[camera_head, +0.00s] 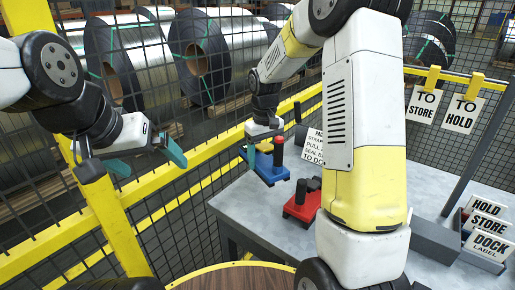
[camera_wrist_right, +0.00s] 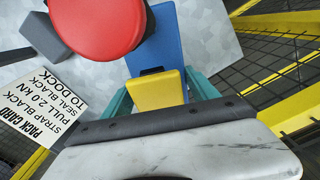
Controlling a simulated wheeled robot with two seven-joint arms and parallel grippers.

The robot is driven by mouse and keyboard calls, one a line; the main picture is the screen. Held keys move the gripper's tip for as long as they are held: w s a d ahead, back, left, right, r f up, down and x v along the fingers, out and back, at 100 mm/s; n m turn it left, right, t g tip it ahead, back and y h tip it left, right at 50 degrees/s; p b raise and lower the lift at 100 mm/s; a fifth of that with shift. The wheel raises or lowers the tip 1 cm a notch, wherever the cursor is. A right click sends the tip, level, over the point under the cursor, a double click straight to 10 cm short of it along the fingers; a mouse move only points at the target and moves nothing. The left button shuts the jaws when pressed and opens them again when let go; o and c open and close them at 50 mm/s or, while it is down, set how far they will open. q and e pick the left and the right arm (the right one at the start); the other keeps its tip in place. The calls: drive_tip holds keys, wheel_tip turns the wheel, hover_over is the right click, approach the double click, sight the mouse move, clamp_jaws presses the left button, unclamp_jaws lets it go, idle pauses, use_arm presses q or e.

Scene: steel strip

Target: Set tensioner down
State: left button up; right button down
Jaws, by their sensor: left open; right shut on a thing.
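The tensioner is a blue tool (camera_head: 270,172) with a red knob and a yellow part. My right gripper (camera_head: 262,158) is shut on it near the table's back left edge. The right wrist view shows the red knob (camera_wrist_right: 95,25), the blue body (camera_wrist_right: 167,45) and the yellow block (camera_wrist_right: 158,90) between my teal right fingers (camera_wrist_right: 160,95). I cannot tell if its base touches the table. My left gripper (camera_head: 147,163) is open and empty, left of the table by the yellow fence rail.
A red tool (camera_head: 303,203) with a black knob stands on the grey table (camera_head: 265,222), close to the tensioner. A pack card (camera_head: 313,143) stands behind. Label cards (camera_head: 484,228) in a grey holder are at right. Mesh fence and steel coils (camera_head: 200,55) lie beyond.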

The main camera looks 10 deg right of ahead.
drive_tip(key=shift+s+f, duration=0.1)
drive_tip(key=shift+f, duration=3.75)
drive_tip(key=shift+f, duration=0.35)
drive_tip(key=shift+c, duration=1.8)
unclamp_jaws()
drive_tip(key=shift+o, duration=1)
drive_tip(key=shift+s, duration=0.1)
drive_tip(key=shift+r, duration=3.9)
